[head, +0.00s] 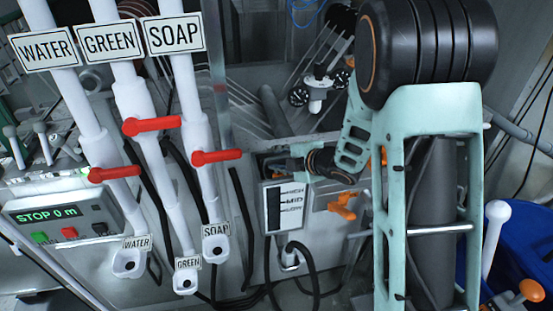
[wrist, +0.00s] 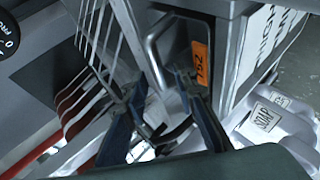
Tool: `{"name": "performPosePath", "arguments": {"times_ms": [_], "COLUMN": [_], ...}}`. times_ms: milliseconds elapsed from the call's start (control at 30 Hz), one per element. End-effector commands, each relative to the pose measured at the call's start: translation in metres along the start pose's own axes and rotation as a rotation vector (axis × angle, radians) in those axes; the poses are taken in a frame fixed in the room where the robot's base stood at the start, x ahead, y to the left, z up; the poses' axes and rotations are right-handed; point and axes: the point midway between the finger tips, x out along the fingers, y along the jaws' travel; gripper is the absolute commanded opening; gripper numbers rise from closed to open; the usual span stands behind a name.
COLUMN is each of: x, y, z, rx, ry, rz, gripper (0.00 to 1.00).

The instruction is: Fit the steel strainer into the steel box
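In the wrist view, a steel loop handle (wrist: 154,55) stands beside a dark panel with an orange tag (wrist: 200,62). I cannot tell whether the handle belongs to the strainer or the box. The grey steel box (wrist: 232,60) is at the upper right, with a level label on its side; that label (head: 286,208) also shows in the head view. My gripper (wrist: 160,90) has its two dark blue fingers apart, with the tips close to the handle's lower end. Contact is unclear. In the head view, my gripper is small and partly hidden near the box's top. No strainer mesh is clearly visible.
White pipes with red levers (head: 152,125) and WATER, GREEN and SOAP signs stand left of the box in the head view. An orange valve handle (head: 343,205) sticks out to the right of the label. Thin steel rods (wrist: 100,30) lie left of the fingers.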

Motion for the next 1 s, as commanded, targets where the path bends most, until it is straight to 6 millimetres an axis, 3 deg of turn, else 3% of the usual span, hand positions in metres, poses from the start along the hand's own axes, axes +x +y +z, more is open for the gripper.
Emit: {"name": "performPosePath", "arguments": {"times_ms": [233, 700, 1000], "x": [-0.012, -0.096, -0.121], "y": [0.003, 0.003, 0.002], "z": [0.001, 0.0, 0.0], "rx": [0.001, -0.001, -0.001], "ry": [-0.002, -0.001, -0.001], "rz": [0.002, 0.003, 0.0], "gripper": [0.26, 0.26, 0.26]}}
